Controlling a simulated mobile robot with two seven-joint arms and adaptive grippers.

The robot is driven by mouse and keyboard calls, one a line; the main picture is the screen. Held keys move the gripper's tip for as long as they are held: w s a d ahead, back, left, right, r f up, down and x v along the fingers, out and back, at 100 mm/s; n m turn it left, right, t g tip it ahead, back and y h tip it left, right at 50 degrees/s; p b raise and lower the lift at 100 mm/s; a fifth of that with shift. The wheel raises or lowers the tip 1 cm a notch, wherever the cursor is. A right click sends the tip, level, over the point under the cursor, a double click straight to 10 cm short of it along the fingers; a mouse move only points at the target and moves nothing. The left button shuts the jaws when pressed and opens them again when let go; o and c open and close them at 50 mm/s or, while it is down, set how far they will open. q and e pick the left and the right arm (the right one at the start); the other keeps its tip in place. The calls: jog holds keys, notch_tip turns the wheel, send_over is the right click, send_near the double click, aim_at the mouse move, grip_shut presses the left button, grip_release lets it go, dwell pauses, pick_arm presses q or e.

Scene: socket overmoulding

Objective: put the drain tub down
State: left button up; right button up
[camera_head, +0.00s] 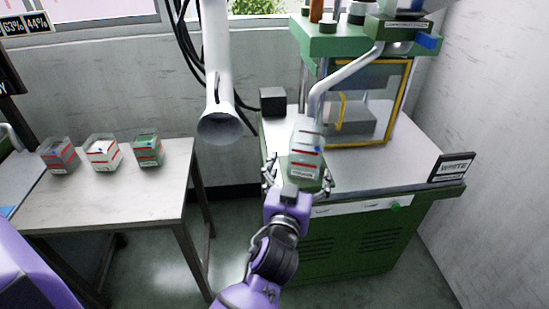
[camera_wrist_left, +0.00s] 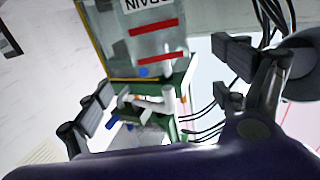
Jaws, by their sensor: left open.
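The drain tub (camera_head: 306,150) is a clear container with red bands and a small blue spot. It appears to stand upright on the near left part of the machine bench, close to the front edge. In the left wrist view the tub (camera_wrist_left: 150,45) shows upside down, with a label whose visible letters end in "RAIN". My left gripper (camera_head: 299,174) is open at the tub's near side, one finger towards each side. In the wrist view the fingers are spread apart with a gap to the tub. My right gripper is not in view.
The green moulding press (camera_head: 362,40) with a yellow-framed guard stands behind the tub. A white extraction duct (camera_head: 219,115) hangs to the left. A "WHITE" sign (camera_head: 452,167) stands at the bench's right. The left table (camera_head: 120,195) carries three similar tubs (camera_head: 103,153).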

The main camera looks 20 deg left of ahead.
pick_arm(q)
jog(key=s+a+f+m+g+h, duration=0.1)
jog(key=s+f+g, duration=0.2)
jog(key=s+f, duration=0.65)
jog(key=s+a+f+m+g+h, duration=0.1)
jog(key=s+a+f+g, duration=0.1)
jog(key=s+f, duration=0.8)
jog(key=s+f+g+h, duration=0.1)
jog(key=s+f+g, duration=0.3)
jog(key=s+f, duration=1)
jog(key=s, duration=0.4)
jog(key=shift+s+f+g, duration=0.3)
jog(key=shift+s+f, duration=0.05)
jog(key=shift+s, duration=0.05)
jog(key=shift+a, duration=0.15)
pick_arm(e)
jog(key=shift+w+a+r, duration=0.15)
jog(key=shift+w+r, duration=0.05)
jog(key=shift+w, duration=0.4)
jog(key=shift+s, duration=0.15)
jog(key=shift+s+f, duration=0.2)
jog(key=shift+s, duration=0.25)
